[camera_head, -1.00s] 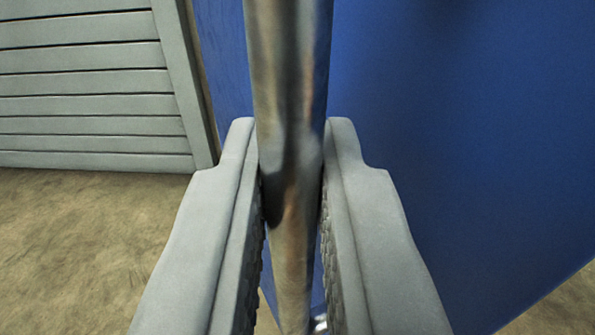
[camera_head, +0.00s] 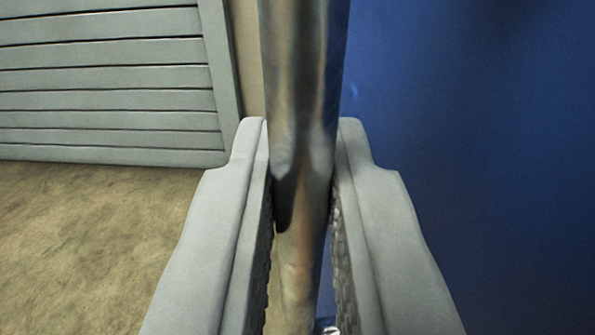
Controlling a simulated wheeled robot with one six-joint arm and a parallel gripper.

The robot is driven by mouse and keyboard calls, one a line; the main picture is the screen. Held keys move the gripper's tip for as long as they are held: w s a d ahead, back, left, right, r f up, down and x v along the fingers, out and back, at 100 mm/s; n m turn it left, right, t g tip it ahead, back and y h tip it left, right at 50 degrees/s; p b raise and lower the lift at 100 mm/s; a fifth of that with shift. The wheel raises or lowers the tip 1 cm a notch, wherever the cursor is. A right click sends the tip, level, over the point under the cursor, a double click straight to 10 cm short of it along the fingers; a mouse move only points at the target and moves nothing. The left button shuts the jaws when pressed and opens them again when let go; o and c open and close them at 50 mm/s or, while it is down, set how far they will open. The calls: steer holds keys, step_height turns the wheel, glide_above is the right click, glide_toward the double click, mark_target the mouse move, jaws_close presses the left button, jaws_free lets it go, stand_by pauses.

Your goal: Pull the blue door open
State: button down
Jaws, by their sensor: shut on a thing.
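The blue door (camera_head: 470,150) fills the right side of the view. Its shiny metal bar handle (camera_head: 303,90) stands upright in the middle, a little tilted. My gripper (camera_head: 303,165) is shut on the handle, with one grey finger on each side of it. A small bright metal piece shows at the bottom by the right finger, perhaps the handle's mount. The door's left edge is largely hidden behind the handle.
A grey slatted panel (camera_head: 110,85) stands at the upper left, with a narrow beige strip of wall beside it. The brown floor (camera_head: 90,250) is bare at the lower left.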

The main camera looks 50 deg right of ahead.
steer(key=c, duration=1.8)
jaws_free()
steer(key=v, duration=1.7)
steer(key=shift+s+a, duration=0.1)
steer(key=shift+s, duration=0.05)
